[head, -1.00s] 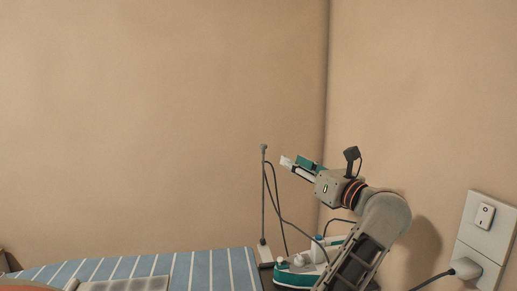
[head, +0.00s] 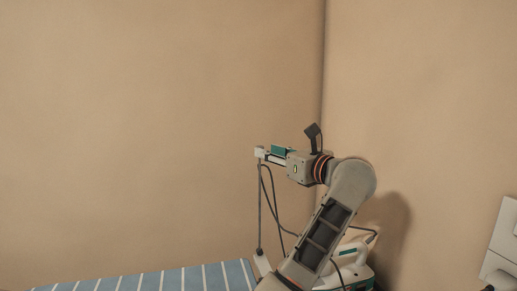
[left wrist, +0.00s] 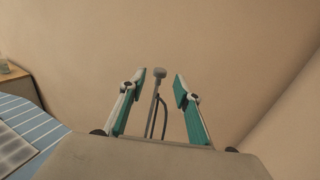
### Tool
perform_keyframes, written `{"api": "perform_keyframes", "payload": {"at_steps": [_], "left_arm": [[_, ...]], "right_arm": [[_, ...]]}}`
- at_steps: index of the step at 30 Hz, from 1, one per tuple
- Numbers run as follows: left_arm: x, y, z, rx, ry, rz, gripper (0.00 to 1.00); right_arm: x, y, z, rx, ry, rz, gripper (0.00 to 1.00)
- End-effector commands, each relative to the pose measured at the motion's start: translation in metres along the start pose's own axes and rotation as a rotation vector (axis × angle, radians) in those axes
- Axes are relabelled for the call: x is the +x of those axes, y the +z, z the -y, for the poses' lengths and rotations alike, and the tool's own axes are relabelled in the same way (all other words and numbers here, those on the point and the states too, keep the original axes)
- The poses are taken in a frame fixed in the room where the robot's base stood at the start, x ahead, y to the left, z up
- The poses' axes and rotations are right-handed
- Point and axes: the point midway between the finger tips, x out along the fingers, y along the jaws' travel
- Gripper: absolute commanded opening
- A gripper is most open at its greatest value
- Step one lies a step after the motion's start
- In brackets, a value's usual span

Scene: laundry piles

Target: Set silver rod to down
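The silver rod (head: 259,208) stands upright at the far right end of the blue striped ironing board, with a dark cord hanging beside it. My left gripper (head: 262,153) is at the height of the rod's top, and its fingertips cover that top in the head view. In the left wrist view the gripper (left wrist: 162,82) is open, its two green and grey fingers spread apart. The rod (left wrist: 156,92) with its knobbed top shows in the gap between them, and no finger visibly touches it. My right gripper is out of view.
The striped ironing board (head: 190,279) runs along the bottom. A white and green iron (head: 355,270) stands behind my left arm. A wall socket plate (head: 503,240) is at the right edge. Bare walls meet in a corner behind; the air above the board is clear.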

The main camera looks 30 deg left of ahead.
Motion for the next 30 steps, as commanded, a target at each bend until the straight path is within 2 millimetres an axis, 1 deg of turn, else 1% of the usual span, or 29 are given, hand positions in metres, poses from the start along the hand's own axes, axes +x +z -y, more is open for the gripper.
{"api": "perform_keyframes", "payload": {"at_steps": [1,3,6,9,13,20,21,23,24,25,30], "left_arm": [[0.01,0.001,-0.001,0.001,0.004,0.004,0.33],[0.021,0.001,-0.001,0.002,0.004,0.004,0.33],[0.034,0.001,-0.001,0.002,0.003,0.004,0.33],[0.043,0.001,-0.001,0.001,0.002,0.003,0.33],[0.048,0.001,0.0,0.001,0.0,0.002,0.33],[0.049,0.0,0.0,0.001,0.0,0.001,0.33],[0.049,0.0,0.0,0.001,0.0,0.001,0.27],[0.049,0.0,0.0,0.002,0.0,0.001,0.12],[0.049,0.0,0.0,0.002,0.0,0.001,0.01],[0.049,0.0,0.0,0.002,0.0,0.001,0.0],[0.049,0.0,0.0,0.001,0.0,0.001,0.0]], "right_arm": [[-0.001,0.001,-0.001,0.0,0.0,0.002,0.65],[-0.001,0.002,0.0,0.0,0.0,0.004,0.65],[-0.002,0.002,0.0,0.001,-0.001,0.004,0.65],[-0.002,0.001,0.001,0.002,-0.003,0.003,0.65],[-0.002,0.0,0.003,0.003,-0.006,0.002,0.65],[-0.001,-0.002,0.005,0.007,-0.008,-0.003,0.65],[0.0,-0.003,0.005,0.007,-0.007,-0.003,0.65],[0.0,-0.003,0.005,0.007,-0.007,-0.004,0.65],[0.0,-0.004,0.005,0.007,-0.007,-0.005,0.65],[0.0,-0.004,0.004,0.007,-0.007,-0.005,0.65],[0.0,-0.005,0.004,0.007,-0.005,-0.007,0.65]]}}
